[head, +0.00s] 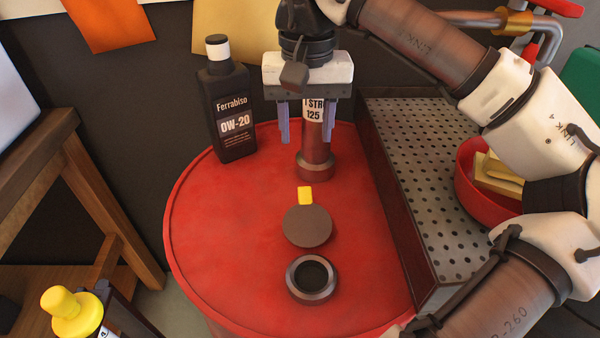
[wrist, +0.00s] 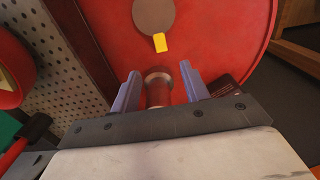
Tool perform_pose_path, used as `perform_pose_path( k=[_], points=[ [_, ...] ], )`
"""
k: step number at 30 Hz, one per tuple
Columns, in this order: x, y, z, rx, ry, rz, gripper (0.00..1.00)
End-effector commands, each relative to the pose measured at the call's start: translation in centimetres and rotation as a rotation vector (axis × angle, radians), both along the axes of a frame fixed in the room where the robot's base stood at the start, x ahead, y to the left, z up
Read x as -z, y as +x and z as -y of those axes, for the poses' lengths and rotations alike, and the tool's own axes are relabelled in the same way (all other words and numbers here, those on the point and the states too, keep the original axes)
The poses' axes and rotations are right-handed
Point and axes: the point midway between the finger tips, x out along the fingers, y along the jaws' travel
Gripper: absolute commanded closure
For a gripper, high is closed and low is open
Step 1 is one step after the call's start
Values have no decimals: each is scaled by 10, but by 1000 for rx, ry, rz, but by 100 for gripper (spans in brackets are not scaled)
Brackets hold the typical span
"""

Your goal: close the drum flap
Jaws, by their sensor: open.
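The red drum (head: 215,240) has a dark round opening with a metal rim (head: 311,278) near its front. The round brown flap (head: 307,226) is open, just behind the opening, with its yellow tab (head: 305,195) pointing away from it. The flap (wrist: 153,14) and tab (wrist: 160,42) also show in the wrist view; the opening does not. My gripper (head: 307,138) is open, pointing down behind the flap and apart from it. In the wrist view a red-brown cylinder (wrist: 158,90) shows between the fingers (wrist: 160,70); I cannot tell whether they touch it.
The labelled cylinder (head: 316,152) stands on the drum by my gripper. A dark oil bottle (head: 230,105) stands at the drum's back left. A perforated metal tray (head: 415,170) borders the drum on the right, with a red bowl (head: 468,190) on it. The drum's left top is clear.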

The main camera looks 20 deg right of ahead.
Motion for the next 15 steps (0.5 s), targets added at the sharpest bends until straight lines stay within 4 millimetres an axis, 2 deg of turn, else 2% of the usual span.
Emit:
perform_pose_path(
  k=[5, 15],
  points=[
    [24, -1, 1, 1, 0, -2, 55],
    [95, -1, 0, 0, 1, -4, 55]
  ],
)
